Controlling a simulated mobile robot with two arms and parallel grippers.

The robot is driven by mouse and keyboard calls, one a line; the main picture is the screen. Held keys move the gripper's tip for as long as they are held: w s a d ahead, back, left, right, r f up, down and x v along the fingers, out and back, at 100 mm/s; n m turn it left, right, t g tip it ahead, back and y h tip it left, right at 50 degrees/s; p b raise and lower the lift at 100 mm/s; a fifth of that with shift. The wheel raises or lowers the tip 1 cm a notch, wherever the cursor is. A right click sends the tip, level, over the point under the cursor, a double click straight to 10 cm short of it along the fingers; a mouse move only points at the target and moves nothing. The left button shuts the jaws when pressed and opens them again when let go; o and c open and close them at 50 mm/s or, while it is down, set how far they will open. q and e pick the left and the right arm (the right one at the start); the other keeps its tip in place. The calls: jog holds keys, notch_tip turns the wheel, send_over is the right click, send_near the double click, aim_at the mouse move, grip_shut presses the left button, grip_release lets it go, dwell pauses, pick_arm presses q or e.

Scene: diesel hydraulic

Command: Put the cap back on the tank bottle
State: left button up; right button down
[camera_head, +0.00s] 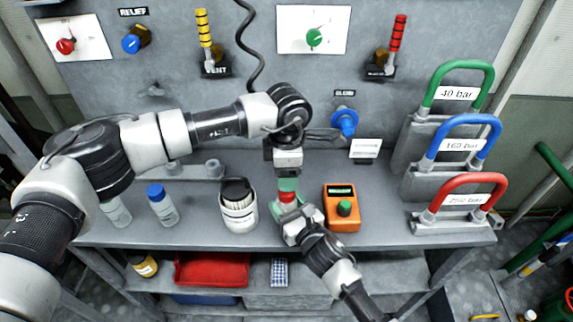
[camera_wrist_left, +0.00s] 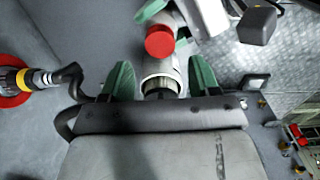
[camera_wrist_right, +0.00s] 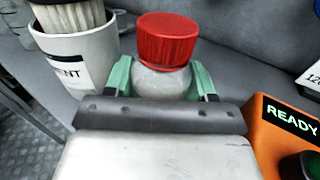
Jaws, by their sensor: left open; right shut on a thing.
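A red ribbed cap (camera_wrist_right: 167,40) sits on top of a pale bottle (camera_wrist_right: 163,82) in the right wrist view; I cannot tell how tightly it is seated. My right gripper (camera_wrist_right: 163,88) is shut on this bottle, one green finger on each side, below the cap. In the head view the red cap (camera_head: 287,197) is directly under my left gripper (camera_head: 287,183), which points down. My left gripper (camera_wrist_left: 160,80) is open. In the left wrist view the cap (camera_wrist_left: 160,40) lies beyond its fingertips, with a gap.
Blue-capped (camera_head: 162,205) and pale (camera_head: 117,212) bottles stand further left. Coloured hose loops (camera_head: 460,195) are at right. The back panel (camera_head: 190,90) carries valves.

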pick_arm(q)
jog(key=n, duration=0.2)
jog(key=r+n, duration=0.1)
jog(key=n, duration=0.5)
jog(key=shift+r, duration=0.4)
jog(key=shift+f, duration=4)
jog(key=c, duration=0.9)
jog(key=o, duration=1.1)
